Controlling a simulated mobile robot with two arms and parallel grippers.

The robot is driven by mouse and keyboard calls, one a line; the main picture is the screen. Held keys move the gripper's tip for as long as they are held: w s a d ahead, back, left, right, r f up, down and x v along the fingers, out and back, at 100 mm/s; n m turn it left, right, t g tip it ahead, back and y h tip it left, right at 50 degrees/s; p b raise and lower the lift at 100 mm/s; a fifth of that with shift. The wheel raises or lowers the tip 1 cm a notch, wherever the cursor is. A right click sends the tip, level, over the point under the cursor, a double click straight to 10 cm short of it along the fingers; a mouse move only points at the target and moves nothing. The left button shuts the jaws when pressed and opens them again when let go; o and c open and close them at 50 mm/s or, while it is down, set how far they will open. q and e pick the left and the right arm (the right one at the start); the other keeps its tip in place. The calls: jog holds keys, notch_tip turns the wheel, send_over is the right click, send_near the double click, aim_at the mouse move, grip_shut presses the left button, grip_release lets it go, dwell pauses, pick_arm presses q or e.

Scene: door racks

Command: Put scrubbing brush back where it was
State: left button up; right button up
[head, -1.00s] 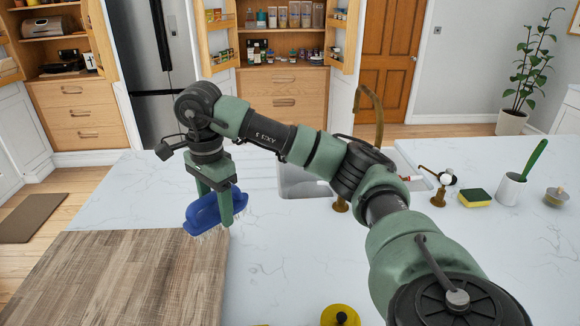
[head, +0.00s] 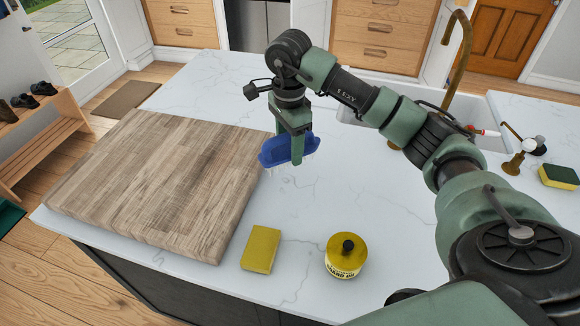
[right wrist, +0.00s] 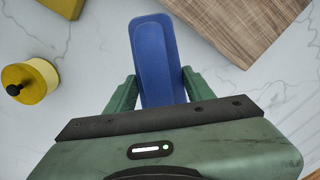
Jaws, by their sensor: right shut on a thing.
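The scrubbing brush (head: 272,152) is blue with pale bristles underneath. My right gripper (head: 297,150) is shut on it and holds it above the white counter, near the right edge of the wooden board. In the right wrist view the brush (right wrist: 158,60) sits between the two green fingers (right wrist: 160,90), with its long blue top facing the camera. A gap between brush and counter is suggested, but its height is hard to tell. My left gripper is not in view.
A large wooden board (head: 160,180) lies left on the counter. A yellow block (head: 261,249) and a yellow lidded jar (head: 346,256) stand near the front edge. A sink (head: 370,118), brass tap (head: 457,60) and sponge (head: 559,176) are beyond. Counter (head: 310,210) between is clear.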

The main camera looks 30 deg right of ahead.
aim_at(290, 149)
notch_tip(290, 149, down, 3)
jog(key=shift+f, duration=0.1)
notch_tip(290, 149, down, 4)
jog(key=shift+r+p, duration=0.1)
jog(key=shift+p, duration=0.65)
jog(key=shift+f, duration=0.3)
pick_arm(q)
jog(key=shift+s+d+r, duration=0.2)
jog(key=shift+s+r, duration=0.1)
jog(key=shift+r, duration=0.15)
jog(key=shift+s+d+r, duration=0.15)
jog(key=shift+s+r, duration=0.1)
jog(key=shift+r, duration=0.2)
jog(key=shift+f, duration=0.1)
pick_arm(e)
jog(key=o, duration=1.3)
jog(key=shift+f, duration=0.1)
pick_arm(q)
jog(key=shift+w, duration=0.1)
